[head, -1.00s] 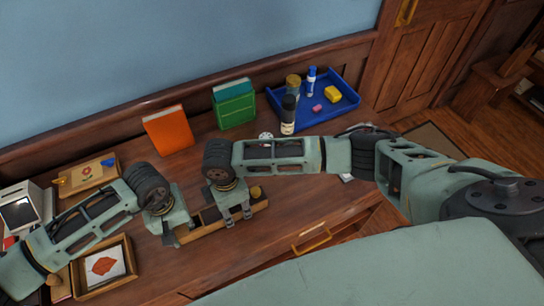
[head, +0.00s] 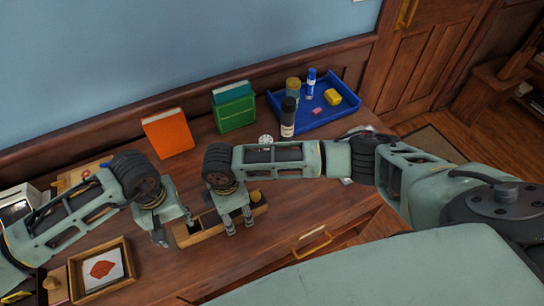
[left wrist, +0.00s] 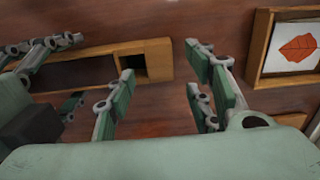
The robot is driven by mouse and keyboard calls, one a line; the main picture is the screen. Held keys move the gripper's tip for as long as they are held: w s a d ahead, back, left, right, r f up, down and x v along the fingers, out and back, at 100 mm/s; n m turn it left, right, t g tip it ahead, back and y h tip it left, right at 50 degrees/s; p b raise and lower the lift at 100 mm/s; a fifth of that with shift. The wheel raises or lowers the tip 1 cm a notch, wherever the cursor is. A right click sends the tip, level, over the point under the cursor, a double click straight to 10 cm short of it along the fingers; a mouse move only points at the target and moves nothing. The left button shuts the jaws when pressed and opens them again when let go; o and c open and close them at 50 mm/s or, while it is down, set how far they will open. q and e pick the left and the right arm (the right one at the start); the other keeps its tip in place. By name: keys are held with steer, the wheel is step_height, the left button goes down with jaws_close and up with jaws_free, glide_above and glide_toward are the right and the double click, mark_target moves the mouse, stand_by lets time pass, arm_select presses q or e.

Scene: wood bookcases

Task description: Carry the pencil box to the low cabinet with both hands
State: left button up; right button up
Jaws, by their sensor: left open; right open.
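The pencil box (head: 187,239) is a long, narrow wooden box with compartments, on the desk in front of me. My left gripper (head: 174,229) is open and empty at its left end. In the left wrist view the box's end (left wrist: 160,48) lies beyond the open fingers (left wrist: 160,100), with nothing between them. My right gripper (head: 240,224) is open, with its fingers at the box's near side toward the right end. It hides part of the box. I cannot tell whether it touches it. I cannot make out the low cabinet.
A framed leaf picture (head: 100,272) lies left of the box. An orange book (head: 168,133), a green file box (head: 236,112), a dark bottle (head: 288,118) and a blue tray (head: 330,117) stand behind. Bare desk lies right of the box.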

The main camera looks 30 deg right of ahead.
steer(key=shift+r, duration=0.3)
arm_select(q)
step_height(320, 180, up, 7)
steer(key=shift+f, duration=0.15)
arm_select(e)
step_height(320, 180, up, 11)
steer(key=shift+r, duration=0.2)
stand_by(0.4)
